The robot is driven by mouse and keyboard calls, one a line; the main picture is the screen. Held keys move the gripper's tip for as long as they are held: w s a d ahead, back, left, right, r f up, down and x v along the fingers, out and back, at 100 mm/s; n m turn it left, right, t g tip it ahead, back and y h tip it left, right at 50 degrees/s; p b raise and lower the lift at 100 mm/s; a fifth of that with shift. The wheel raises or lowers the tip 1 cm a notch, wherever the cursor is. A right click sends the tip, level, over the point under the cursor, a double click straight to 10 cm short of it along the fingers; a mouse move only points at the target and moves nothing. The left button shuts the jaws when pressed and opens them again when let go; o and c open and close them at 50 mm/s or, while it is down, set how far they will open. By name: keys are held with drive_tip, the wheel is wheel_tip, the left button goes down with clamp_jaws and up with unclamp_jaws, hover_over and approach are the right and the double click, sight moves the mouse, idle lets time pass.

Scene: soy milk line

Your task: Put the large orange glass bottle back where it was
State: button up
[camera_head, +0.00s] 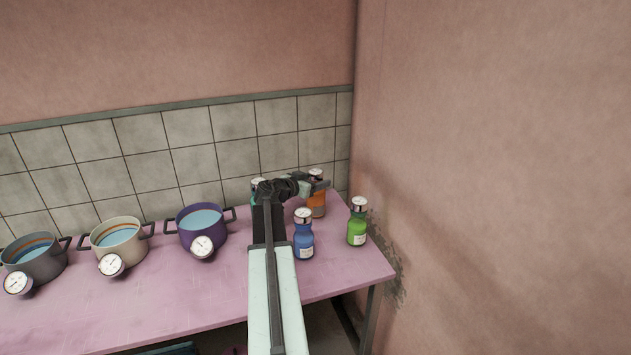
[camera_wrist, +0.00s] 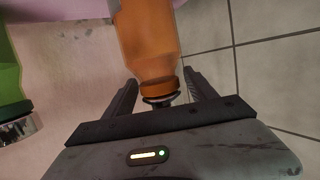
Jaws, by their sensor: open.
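The large orange glass bottle (camera_head: 317,203) stands at the back right of the pink table, near the tiled wall. In the wrist view the orange bottle (camera_wrist: 148,45) has its neck and cap end between the two fingers of my gripper (camera_wrist: 160,90). The fingers are open, with a gap visible on both sides of the neck. In the head view my gripper (camera_head: 318,186) is at the bottle's upper part, and my arm partly hides it.
A blue bottle (camera_head: 303,240) stands in front, and a green bottle (camera_head: 357,228) stands to the right; it also shows in the wrist view (camera_wrist: 10,75). A teal bottle (camera_head: 256,187) is mostly hidden behind my arm. Purple (camera_head: 187,238), cream (camera_head: 135,255) and grey (camera_head: 48,270) pots stand left.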

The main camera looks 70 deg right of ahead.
drive_tip(key=p+v, duration=0.3)
drive_tip(key=v, duration=0.9)
drive_tip(key=shift+r, duration=0.1)
